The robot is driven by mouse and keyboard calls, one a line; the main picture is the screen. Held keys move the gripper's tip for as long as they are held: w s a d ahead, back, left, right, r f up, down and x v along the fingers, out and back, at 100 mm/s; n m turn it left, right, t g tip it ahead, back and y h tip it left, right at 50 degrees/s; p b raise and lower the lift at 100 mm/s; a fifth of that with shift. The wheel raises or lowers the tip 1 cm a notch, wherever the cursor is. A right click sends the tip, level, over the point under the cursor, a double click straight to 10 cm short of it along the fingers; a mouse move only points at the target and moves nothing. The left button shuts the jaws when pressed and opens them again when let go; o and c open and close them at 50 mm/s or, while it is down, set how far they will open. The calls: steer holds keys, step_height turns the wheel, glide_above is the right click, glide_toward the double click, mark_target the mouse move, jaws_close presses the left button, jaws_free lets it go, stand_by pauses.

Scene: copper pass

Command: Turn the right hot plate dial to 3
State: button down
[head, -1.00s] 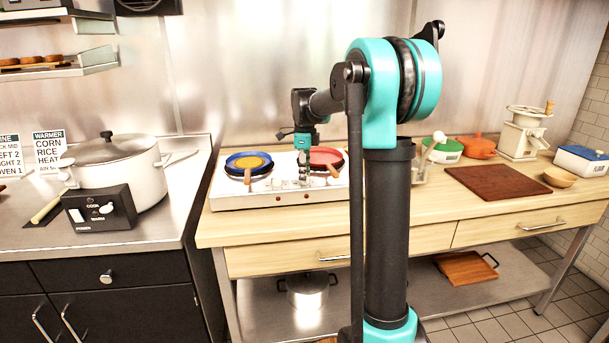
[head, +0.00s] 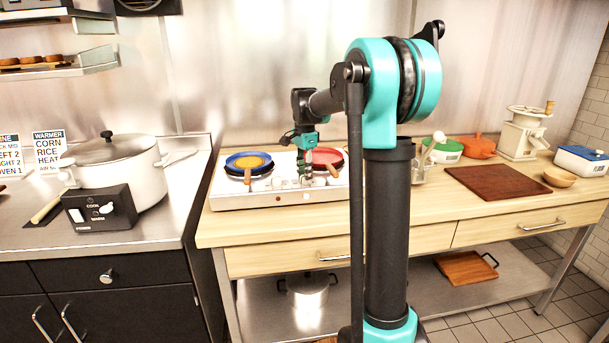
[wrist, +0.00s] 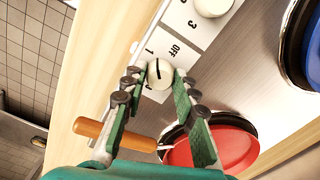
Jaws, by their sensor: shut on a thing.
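The hot plate (head: 230,200) is a white box on the wooden counter, with a blue pan (head: 249,162) on its left and a red pan (head: 326,156) on its right. The right dial (wrist: 160,75) is a round cream knob with a black line. My gripper (wrist: 159,76) is shut on it, a finger on either side; in the head view my gripper (head: 306,181) is at the panel before the red pan. "OFF" and "1" show beside the dial; the fingers cover other marks. The line lies toward the OFF/1 side, but its exact setting is unclear.
The other dial (wrist: 212,5) is close by with its own "2" and "3". The red pan's wooden handle (wrist: 115,135) passes beneath my fingers in the wrist view. A cutting board (head: 497,182) lies to the right; a large pot (head: 115,165) stands left.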

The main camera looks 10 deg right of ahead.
steer(key=n, duration=0.4)
steer(key=shift+n, duration=0.3)
steer(key=n, duration=0.3)
steer(key=shift+n, duration=0.4)
steer(key=n, duration=1.3)
steer(key=shift+n, duration=0.3)
steer(key=n, duration=0.5)
steer(key=shift+n, duration=0.3)
steer(key=c, duration=1.2)
jaws_free()
